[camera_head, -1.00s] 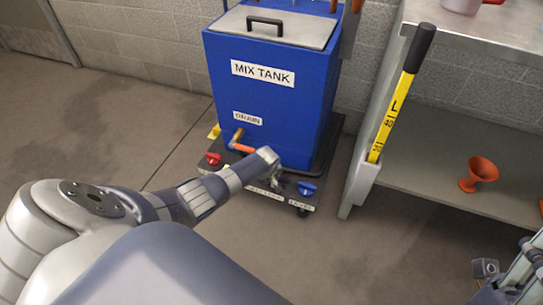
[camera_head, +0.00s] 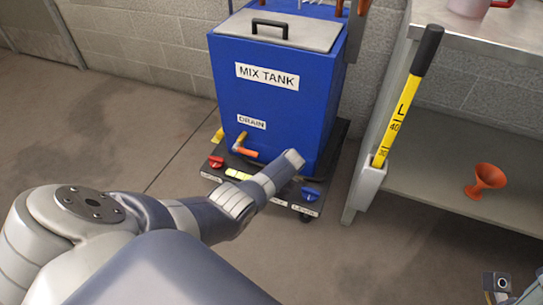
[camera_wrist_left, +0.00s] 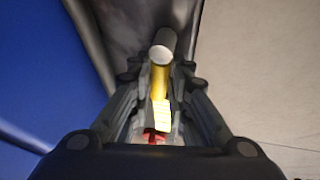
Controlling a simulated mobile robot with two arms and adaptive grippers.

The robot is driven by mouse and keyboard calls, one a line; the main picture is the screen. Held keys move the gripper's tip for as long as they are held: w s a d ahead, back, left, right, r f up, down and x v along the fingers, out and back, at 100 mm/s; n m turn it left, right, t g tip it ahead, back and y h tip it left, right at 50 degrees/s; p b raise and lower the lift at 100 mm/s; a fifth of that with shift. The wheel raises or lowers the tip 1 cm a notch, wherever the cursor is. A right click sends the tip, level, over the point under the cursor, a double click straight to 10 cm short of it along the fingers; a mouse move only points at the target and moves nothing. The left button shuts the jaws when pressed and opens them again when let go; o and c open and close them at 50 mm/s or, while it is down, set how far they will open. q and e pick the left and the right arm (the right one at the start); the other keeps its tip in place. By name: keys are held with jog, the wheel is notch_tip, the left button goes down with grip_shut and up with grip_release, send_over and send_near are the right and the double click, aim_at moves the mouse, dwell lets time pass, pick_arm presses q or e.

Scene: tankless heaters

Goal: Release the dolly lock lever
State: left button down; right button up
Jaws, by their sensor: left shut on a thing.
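The dolly (camera_head: 285,200) under the blue mix tank (camera_head: 268,95) has a red lever (camera_head: 216,162) at its front left and a blue lever (camera_head: 310,194) at its front right. A label beside the blue lever appears to read LEVER. In the left wrist view, my left gripper (camera_wrist_left: 158,72) is shut on a yellow rod-like lever (camera_wrist_left: 160,80) with a pale round end. A small red part (camera_wrist_left: 154,134) shows at its lower end. In the head view my left forearm covers part of the dolly's front, and the fingers are hidden.
A metal shelf (camera_head: 440,178) stands right of the tank, with an orange funnel (camera_head: 486,178) on its lower board. A yellow, black-gripped handle (camera_head: 402,110) stands in a holder at its side. An orange drain handle (camera_head: 244,152) juts from the tank. Floor is clear at left.

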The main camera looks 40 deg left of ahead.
pick_arm(q)
jog(key=shift+s+n, duration=0.1)
jog(key=shift+n, duration=0.4)
jog(key=shift+g, duration=0.3)
jog(key=c, duration=1.5)
grip_release()
jog(key=shift+v, duration=0.85)
jog(key=v, duration=1)
jog(key=shift+s+r, duration=0.1)
jog(key=shift+s, duration=0.05)
jog(key=shift+d, duration=0.1)
